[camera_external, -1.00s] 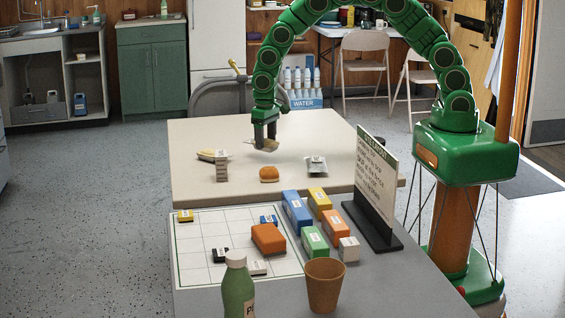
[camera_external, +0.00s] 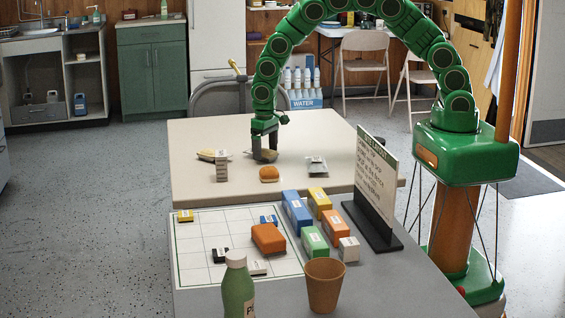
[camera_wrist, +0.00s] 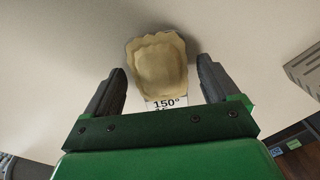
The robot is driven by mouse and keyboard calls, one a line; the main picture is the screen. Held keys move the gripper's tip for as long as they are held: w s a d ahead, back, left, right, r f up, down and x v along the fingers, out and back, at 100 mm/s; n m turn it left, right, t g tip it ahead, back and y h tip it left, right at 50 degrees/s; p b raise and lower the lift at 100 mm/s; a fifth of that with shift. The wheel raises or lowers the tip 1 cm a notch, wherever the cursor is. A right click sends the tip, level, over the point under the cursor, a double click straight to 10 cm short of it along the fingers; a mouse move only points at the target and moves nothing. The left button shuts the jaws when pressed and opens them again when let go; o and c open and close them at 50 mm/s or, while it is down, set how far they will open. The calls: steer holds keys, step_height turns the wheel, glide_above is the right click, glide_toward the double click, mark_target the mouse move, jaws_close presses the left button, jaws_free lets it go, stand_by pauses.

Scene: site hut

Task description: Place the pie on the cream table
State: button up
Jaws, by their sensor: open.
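The pie (camera_external: 267,156) is a small tan, crusted block; in the wrist view its pale top (camera_wrist: 160,68) and a label reading "150°" show. It appears to rest on the cream table (camera_external: 330,140), in its left-middle part. My gripper (camera_external: 264,148) points down over it, low at the table. In the wrist view my gripper (camera_wrist: 161,85) is open, one finger on each side of the pie, with a visible gap at both sides. In the external view the fingers partly hide the pie.
On the cream table stand an orange-brown bun (camera_external: 269,174), a grey ridged stack (camera_external: 222,170), a yellow item (camera_external: 207,155) and a grey labelled item (camera_external: 316,167). A sign (camera_external: 375,175) and coloured blocks stand on the nearer grey table (camera_external: 400,280). The cream table's right side is mostly clear.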

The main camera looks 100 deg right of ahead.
mark_target(265, 149)
steer(key=shift+r, duration=0.1)
step_height(265, 149, up, 12)
stand_by(0.8)
